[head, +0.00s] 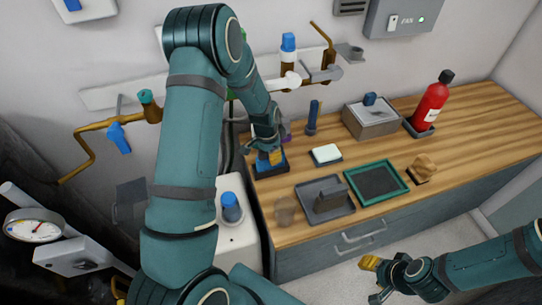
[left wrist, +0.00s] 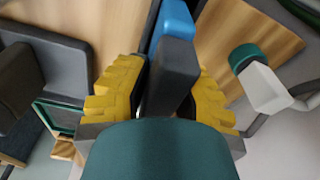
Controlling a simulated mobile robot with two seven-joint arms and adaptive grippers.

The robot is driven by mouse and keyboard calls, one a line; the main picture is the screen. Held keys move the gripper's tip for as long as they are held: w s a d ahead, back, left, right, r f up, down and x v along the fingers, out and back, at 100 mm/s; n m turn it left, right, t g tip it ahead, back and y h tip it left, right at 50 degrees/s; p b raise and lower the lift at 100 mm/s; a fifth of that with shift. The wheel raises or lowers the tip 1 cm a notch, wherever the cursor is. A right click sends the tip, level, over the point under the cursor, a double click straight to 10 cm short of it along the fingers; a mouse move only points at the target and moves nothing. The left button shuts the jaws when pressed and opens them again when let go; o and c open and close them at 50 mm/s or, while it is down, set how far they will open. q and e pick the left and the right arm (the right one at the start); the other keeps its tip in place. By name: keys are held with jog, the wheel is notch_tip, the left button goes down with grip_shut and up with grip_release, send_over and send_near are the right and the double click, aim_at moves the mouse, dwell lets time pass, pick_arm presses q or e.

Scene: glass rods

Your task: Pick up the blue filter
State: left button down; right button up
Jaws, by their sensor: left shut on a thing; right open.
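The blue filter (left wrist: 176,22) shows in the left wrist view as a blue piece with a dark grey block on the near side. My left gripper (left wrist: 170,88) has its yellow fingers on either side of the dark grey block and is shut on it. In the head view my left gripper (head: 269,155) is low over a small dark tray (head: 270,171) at the counter's left end; the filter is mostly hidden there. Whether it touches the tray I cannot tell. My right gripper (head: 373,280) is open and empty, in front of the counter at the lower right.
On the wooden counter (head: 458,134) stand a blue upright piece (head: 313,117), a white block (head: 326,153), a grey tray (head: 338,208), a green-rimmed tray (head: 397,197), a clear cup (head: 285,211) and a red extinguisher (head: 431,104). Pipes run along the wall behind my left arm.

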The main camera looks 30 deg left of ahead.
pick_arm(q)
jog(key=shift+r, duration=0.5)
notch_tip(320, 180, up, 2)
jog(key=shift+r, duration=0.15)
jog(key=s+a, duration=0.9)
jog(key=s, duration=0.6)
jog(key=shift+s+a, duration=0.2)
